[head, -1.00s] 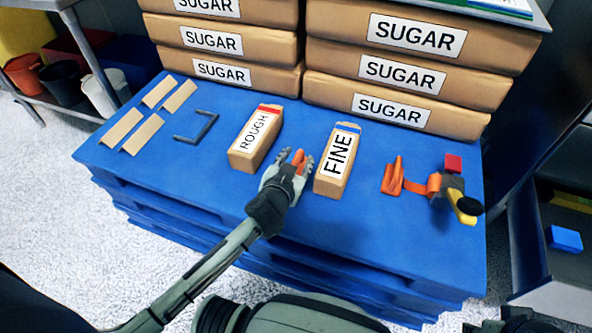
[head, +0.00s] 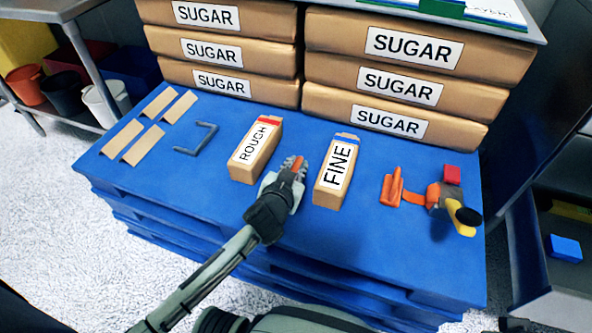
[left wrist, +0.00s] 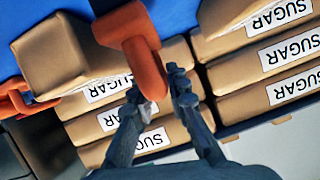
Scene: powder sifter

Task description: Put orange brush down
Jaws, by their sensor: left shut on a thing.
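My left gripper (head: 293,168) is shut on the orange brush (head: 298,164). It is between the ROUGH packet (head: 256,150) and the FINE packet (head: 336,172), over the blue pallet (head: 230,210). In the head view the fingers cover most of the brush. In the left wrist view the brush (left wrist: 147,65) shows as a thick orange piece between the fingertips (left wrist: 160,88). I cannot tell whether the brush touches the pallet. My right gripper is not in view.
An orange stand (head: 393,187) and a device with a yellow handle (head: 462,217) and a red block (head: 452,173) are on the right. Tan strips (head: 143,143) and a grey bracket (head: 197,141) lie left. SUGAR sacks (head: 215,50) stack behind. The front left of the pallet is clear.

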